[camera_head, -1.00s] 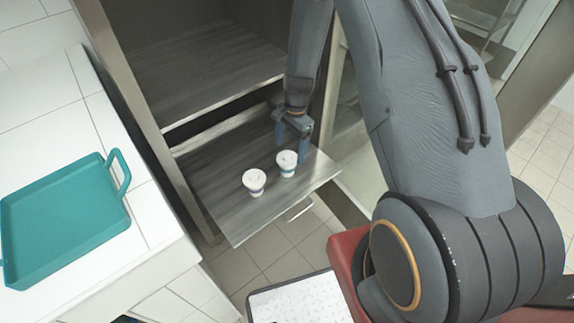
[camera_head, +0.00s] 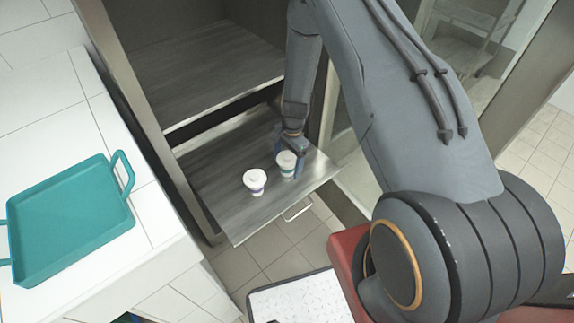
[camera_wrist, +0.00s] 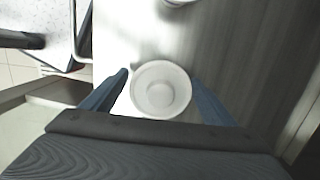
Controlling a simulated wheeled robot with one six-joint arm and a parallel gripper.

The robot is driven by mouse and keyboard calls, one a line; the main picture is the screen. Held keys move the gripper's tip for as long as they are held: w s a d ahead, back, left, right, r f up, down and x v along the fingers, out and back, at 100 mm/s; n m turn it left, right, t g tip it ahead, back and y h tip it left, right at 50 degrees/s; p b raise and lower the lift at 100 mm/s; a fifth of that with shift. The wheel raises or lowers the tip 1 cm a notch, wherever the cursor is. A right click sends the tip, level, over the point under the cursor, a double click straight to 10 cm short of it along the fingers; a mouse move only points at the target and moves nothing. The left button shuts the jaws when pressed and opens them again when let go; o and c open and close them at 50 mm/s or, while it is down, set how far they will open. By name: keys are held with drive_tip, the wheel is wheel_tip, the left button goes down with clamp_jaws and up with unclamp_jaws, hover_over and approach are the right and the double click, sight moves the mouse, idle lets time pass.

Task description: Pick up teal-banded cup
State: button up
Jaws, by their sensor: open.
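Two white cups stand upright on the pulled-out grey shelf (camera_head: 225,212). The right-hand cup (camera_head: 285,160) seems to carry a teal band, though it is small and partly hidden. The left-hand cup (camera_head: 254,181) has a purplish band. My gripper (camera_head: 289,166) is open, with its blue fingers on either side of the right-hand cup. In the wrist view, this cup (camera_wrist: 160,90) shows from above as a round white rim between the two fingertips. Its band is hidden there. I cannot tell whether the fingers touch it.
A teal tray (camera_head: 70,225) lies on the white tiled counter (camera_head: 110,90) at the left. A fixed shelf (camera_head: 205,75) is above and behind the pulled-out one. Cabinet posts flank the shelves. The left-hand cup is close beside my gripper.

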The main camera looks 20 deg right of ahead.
drive_tip(key=c, duration=1.2)
drive_tip(key=shift+r, duration=0.1)
